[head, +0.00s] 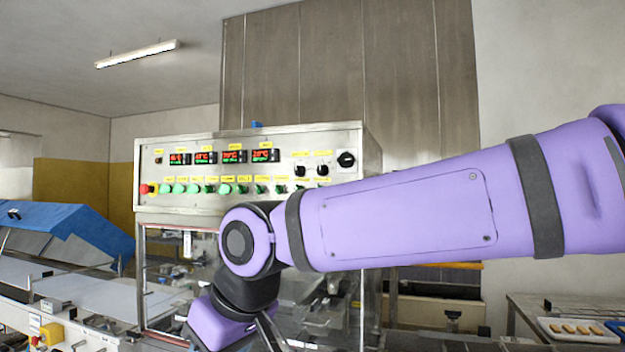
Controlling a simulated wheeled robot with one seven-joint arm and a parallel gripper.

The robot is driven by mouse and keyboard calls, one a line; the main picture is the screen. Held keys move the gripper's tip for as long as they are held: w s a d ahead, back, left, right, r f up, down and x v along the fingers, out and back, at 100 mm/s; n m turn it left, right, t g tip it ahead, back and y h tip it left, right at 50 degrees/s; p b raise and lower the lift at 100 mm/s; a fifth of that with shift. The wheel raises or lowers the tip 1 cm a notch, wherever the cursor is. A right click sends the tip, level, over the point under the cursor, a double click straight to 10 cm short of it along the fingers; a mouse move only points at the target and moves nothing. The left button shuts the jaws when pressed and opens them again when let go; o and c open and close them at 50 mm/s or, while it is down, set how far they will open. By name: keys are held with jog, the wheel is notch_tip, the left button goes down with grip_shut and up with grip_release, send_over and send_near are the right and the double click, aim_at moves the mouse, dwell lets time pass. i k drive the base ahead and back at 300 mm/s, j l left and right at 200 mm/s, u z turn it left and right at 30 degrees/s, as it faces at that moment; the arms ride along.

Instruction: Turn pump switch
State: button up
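The control panel (215,145) is a metal box front above a clear-walled machine. Two black rotary knobs (301,171) sit above these, and a larger black rotary switch (346,159) is at the upper right. The labels are too small to read, so I cannot tell which one is the pump switch. My purple arm reaches in from the right, passes below the panel's right part and bends down. My gripper is beyond the bottom edge, out of sight.
A red stop button (144,189) is at the panel's left end, below several lit displays (206,157). A blue-covered machine (75,232) and conveyor stand left. A white tray (575,338) of biscuit-like pieces lies lower right.

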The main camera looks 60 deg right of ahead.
aim_at(224, 189)
jog(key=z, duration=1.3)
